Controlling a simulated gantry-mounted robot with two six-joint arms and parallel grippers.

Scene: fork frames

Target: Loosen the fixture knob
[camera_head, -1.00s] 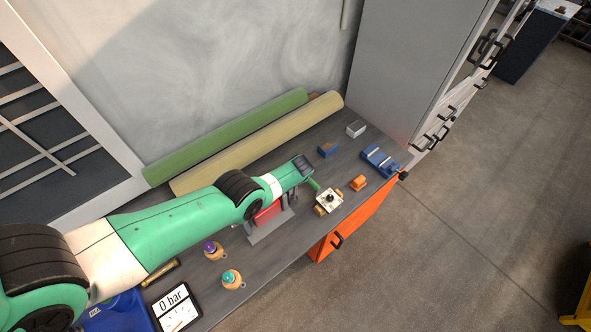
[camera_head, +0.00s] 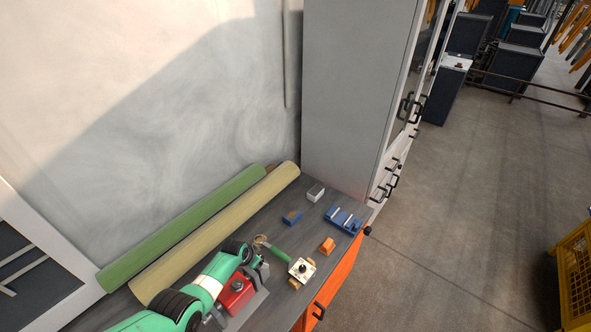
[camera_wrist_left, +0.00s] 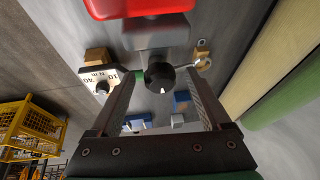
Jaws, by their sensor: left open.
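The red fixture (camera_head: 237,293) stands on the bench, partly hidden by my left arm. In the left wrist view the red body (camera_wrist_left: 140,8) is at the top edge with a grey part below it. A black knob with a white mark (camera_wrist_left: 160,75) sits beneath it, between my left fingers. My left gripper (camera_head: 257,266) is open beside the red fixture. In the wrist view its fingers (camera_wrist_left: 163,80) stand one on each side of the knob; contact cannot be told. My right gripper is not in view.
A white dial plate (camera_head: 302,268) with a black knob and a green-handled tool (camera_head: 280,258) lie close by. An orange block (camera_head: 328,245), a blue fixture (camera_head: 343,218) and small blocks sit farther back. Green (camera_head: 180,230) and yellow (camera_head: 215,235) rolls lie along the wall.

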